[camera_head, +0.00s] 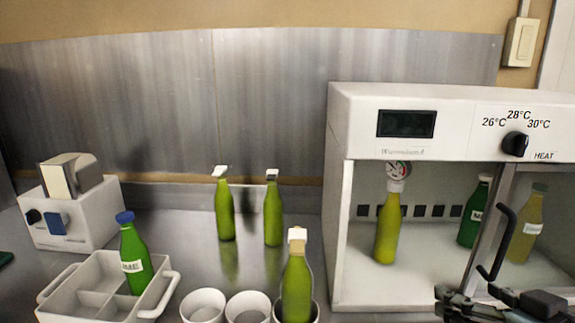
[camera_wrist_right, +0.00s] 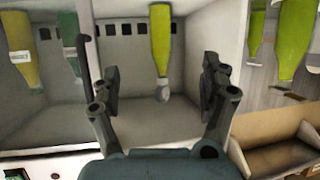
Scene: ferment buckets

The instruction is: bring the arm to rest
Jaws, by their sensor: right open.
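My right gripper (camera_head: 470,305) is at the lower right of the head view, in front of the white incubator (camera_head: 340,215), near its door handle. In the right wrist view my right gripper (camera_wrist_right: 160,78) has its two fingers spread wide, with nothing between them. A yellow-green bottle with a round gauge on top (camera_head: 388,225) stands inside the incubator, beyond the fingers; it also shows upside down in the wrist view (camera_wrist_right: 160,40). My left gripper is in neither view.
The black door handle (camera_head: 497,245) is close to my right gripper. A green bottle (camera_head: 474,215) and a yellowish bottle (camera_head: 527,225) show at the incubator's right. Bottles (camera_head: 225,213) (camera_head: 273,213) (camera_head: 296,285), white cups (camera_head: 203,306), a divided tray (camera_head: 60,305) and a white device (camera_head: 85,225) occupy the counter.

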